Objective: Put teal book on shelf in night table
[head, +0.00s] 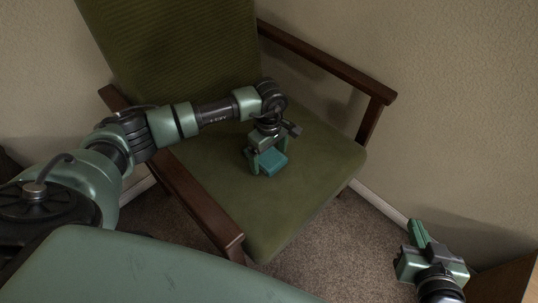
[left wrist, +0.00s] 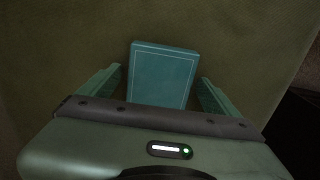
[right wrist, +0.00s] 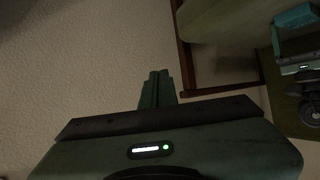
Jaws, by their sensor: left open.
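The teal book (head: 272,161) lies on the green seat of the armchair. It also shows in the left wrist view (left wrist: 162,72), with its cover facing the camera. My left gripper (head: 268,154) is open over the book, with one finger on each side of it. In the left wrist view the fingers (left wrist: 160,92) show gaps to the book's edges. My right gripper (head: 418,234) is empty, away from the chair at the lower right; its fingers (right wrist: 157,88) are together in the right wrist view. I cannot identify the night table's shelf in any view.
The green armchair (head: 310,170) has wooden armrests, and my left arm reaches over the nearer one (head: 196,205). A wall stands behind and to the right. A brown wooden piece (head: 508,282) shows at the lower right corner. Carpet (head: 335,245) lies clear between.

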